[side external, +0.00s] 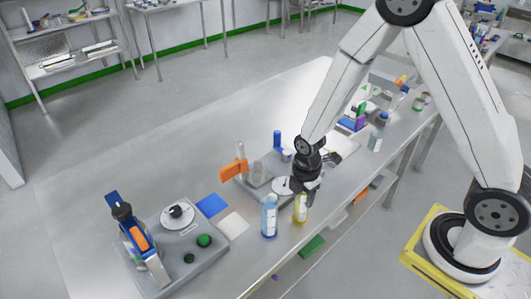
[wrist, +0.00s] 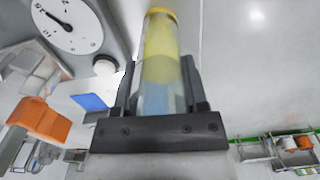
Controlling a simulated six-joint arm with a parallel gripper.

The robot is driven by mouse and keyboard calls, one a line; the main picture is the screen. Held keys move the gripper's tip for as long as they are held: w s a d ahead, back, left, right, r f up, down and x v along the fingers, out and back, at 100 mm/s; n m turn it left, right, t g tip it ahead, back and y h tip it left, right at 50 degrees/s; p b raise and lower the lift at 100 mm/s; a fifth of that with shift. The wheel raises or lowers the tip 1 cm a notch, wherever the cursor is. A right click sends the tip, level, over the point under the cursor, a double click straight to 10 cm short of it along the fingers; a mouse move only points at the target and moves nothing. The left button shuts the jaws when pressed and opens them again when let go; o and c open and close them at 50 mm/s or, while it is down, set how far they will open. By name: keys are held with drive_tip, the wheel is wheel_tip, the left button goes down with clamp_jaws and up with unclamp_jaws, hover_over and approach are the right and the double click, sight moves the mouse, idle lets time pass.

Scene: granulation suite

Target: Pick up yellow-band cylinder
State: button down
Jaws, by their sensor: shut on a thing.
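The yellow-band cylinder (side external: 300,209) is near the front edge of the steel table, directly under my gripper (side external: 306,188). In the wrist view the cylinder (wrist: 160,62) is clear with a yellow rim and a yellow band, and it sits between the two dark fingers of my gripper (wrist: 160,92). The gripper is shut on it. I cannot tell whether its base touches the table. A blue-tinted bottle (side external: 269,216) stands close to its left in the side view.
A grey device with a dial (side external: 283,187) and an orange clamp (side external: 234,171) is just behind the cylinder. A second station with a round dial (side external: 177,214) is at the left. Blue (side external: 212,205) and white (side external: 233,224) pads lie between. The back left of the table is bare.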

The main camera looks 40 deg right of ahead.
drive_tip(key=shift+r, duration=0.1)
wheel_tip(320, 180, up, 10)
idle(0.9)
idle(0.5)
